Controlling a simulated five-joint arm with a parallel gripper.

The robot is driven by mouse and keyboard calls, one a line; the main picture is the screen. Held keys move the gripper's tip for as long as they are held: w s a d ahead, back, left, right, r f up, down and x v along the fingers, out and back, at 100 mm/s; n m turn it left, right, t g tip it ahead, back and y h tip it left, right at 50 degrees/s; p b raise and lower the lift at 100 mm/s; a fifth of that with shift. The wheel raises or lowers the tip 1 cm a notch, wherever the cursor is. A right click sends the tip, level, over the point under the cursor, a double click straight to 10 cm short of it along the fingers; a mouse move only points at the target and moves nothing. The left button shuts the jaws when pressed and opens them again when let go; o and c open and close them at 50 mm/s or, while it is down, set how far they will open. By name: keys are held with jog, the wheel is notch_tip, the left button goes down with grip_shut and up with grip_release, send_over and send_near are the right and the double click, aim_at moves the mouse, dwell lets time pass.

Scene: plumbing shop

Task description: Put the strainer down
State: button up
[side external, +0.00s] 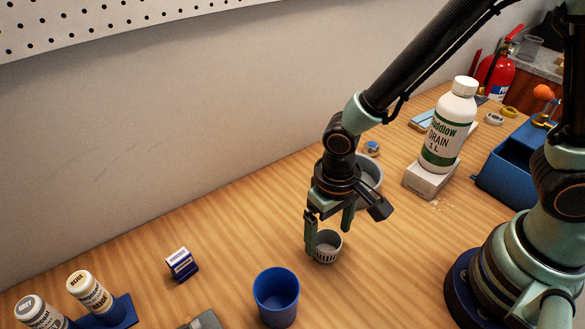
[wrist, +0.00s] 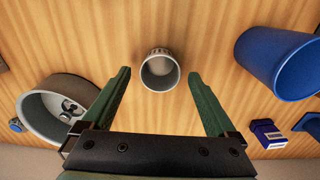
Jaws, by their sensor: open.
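The strainer (side external: 327,247) is a small grey slotted cup standing on the wooden table, below and between my fingers. In the wrist view the strainer (wrist: 160,71) shows its open top, just ahead of and between the fingertips, with a gap on each side. My gripper (side external: 329,240) is open and points down at the strainer; its fingers (wrist: 160,73) hold nothing. In the side view one finger overlaps the strainer's left edge, and I cannot tell whether it touches.
A blue cup (side external: 276,298) stands in front, and a grey bowl (side external: 371,182) stands behind my gripper. A white drain bottle (side external: 448,130) stands on a pale block at the right. A small blue box (side external: 181,265) lies at the left. Bare table surrounds the strainer.

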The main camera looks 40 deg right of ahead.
notch_tip(320, 180, up, 9)
jog(key=w+d+r+t, duration=0.1)
jog(key=d+r+t, duration=0.1)
jog(key=d+r, duration=0.4)
jog(key=w+d+r+t, duration=0.1)
jog(key=d+r+t, duration=0.2)
jog(key=d+r, duration=0.3)
jog(key=d, duration=0.5)
jog(key=shift+t, duration=0.3)
